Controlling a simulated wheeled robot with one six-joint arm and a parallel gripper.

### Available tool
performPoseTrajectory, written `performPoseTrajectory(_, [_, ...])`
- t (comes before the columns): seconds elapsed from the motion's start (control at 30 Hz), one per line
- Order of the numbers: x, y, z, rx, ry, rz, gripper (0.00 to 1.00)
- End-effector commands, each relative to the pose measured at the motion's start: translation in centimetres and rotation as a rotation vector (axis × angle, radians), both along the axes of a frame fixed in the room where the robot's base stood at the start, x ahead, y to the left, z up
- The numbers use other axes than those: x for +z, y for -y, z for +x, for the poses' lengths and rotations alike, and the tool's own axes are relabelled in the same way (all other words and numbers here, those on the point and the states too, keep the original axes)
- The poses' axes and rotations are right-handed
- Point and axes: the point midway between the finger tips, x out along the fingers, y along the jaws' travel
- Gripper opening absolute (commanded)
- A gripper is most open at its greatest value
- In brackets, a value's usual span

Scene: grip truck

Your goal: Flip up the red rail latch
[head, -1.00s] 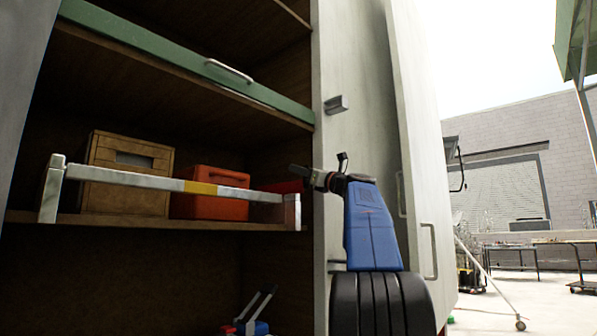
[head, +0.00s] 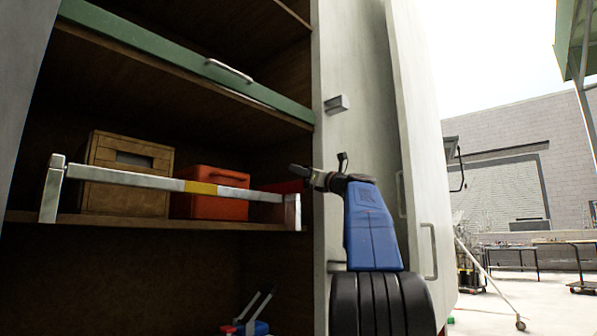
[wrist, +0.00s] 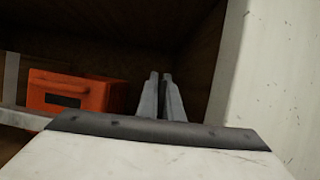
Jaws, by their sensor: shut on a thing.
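A white rail (head: 130,176) with a yellow band runs across the front of the middle shelf, between two upright end posts. The red rail latch (head: 289,186) shows as a small dark red piece above the right post (head: 292,212), beside the cabinet's side wall. My gripper (head: 297,171) is at the latch in the head view, its fingers close together and shut on it. The contact itself is too small to make out. In the wrist view my gripper's fingers (wrist: 161,96) are close together, and the latch cannot be seen between them.
A brown box (head: 128,172) and an orange-red case (head: 210,194) stand behind the rail; the case also shows in the wrist view (wrist: 66,93). The pale cabinet side (head: 350,60) is close to the right, with a small metal bracket (head: 337,104). A green drawer front (head: 180,62) is above.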

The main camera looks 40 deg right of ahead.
Motion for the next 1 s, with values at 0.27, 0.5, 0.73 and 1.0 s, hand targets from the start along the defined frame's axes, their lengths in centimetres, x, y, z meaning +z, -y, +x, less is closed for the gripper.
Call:
performPoseTrajectory(0.27, [-0.1, 0.1, 0.0, 0.000, -0.002, 0.012, 0.00])
performPoseTrajectory(0.5, [-0.2, 1.4, 0.1, -0.001, -0.015, 0.166, 0.00])
performPoseTrajectory(0.73, [-0.3, 2.3, 0.2, 0.000, -0.023, 0.273, 0.00])
performPoseTrajectory(1.0, [-0.3, 2.4, 0.2, 0.000, -0.023, 0.282, 0.00])
